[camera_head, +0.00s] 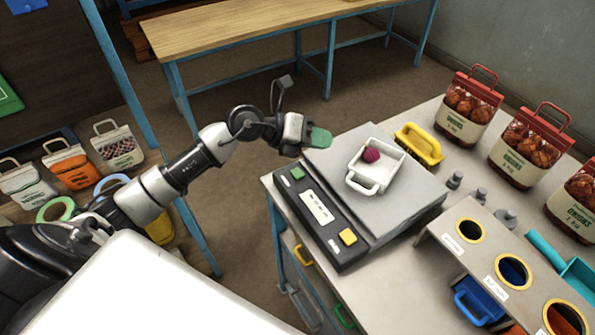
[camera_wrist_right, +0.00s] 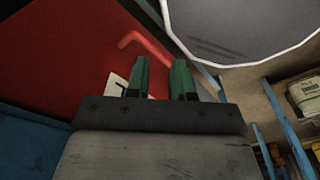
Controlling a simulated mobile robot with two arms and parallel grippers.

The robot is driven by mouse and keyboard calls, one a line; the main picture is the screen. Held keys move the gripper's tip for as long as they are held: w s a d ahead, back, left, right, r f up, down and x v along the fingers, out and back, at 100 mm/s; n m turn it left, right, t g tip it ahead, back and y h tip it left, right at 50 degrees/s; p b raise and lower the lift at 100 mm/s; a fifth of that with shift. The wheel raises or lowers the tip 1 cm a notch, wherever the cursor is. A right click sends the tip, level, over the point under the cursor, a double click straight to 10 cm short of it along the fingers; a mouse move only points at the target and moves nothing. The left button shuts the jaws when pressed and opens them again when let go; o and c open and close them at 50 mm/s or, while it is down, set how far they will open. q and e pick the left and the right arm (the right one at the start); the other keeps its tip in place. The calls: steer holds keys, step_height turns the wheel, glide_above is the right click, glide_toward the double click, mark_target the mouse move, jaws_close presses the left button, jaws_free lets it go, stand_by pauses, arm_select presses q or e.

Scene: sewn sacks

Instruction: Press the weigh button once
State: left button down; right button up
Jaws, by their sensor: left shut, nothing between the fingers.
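The scale (camera_head: 398,205) stands on the near left part of the grey table. Its dark front panel (camera_head: 322,218) carries a green button (camera_head: 297,174), a small display (camera_head: 317,207) and a yellow button (camera_head: 348,237). I cannot read which button is the weigh button. A white handled tray (camera_head: 363,184) with one red item (camera_head: 371,155) in it sits on the scale's plate. My left gripper (camera_head: 319,138) is shut and empty, with green fingertips, above the scale's far left corner, beyond the green button. My right gripper (camera_wrist_right: 161,72) shows two green fingers apart, with nothing between them.
A yellow handled scoop or tray (camera_head: 419,145) and several grey weights (camera_head: 480,195) stand beside the scale. Onion sacks (camera_head: 468,105) line the right. A stand with round holes (camera_head: 470,250) is at front right. A wooden bench (camera_head: 240,30) is behind.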

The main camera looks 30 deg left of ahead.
mark_target(296, 171)
arm_select(q)
steer(key=w+a+f+m+g+y, duration=0.1)
steer(key=a+f+y, duration=0.1)
steer(key=a+y, duration=0.2)
steer(key=shift+a+g, duration=0.4)
steer(key=shift+a, duration=0.8)
steer(key=shift+f, duration=0.1)
step_height(296, 171, down, 9)
steer(key=b, duration=0.6)
steer(key=shift+r, duration=0.2)
stand_by(0.7)
steer(key=shift+f+b, duration=0.4)
steer(key=shift+f+b, duration=0.35)
steer(key=shift+f, duration=0.1)
stand_by(0.5)
steer(key=shift+r, duration=0.1)
steer(key=shift+r+p, duration=0.65)
steer(key=shift+r, duration=0.15)
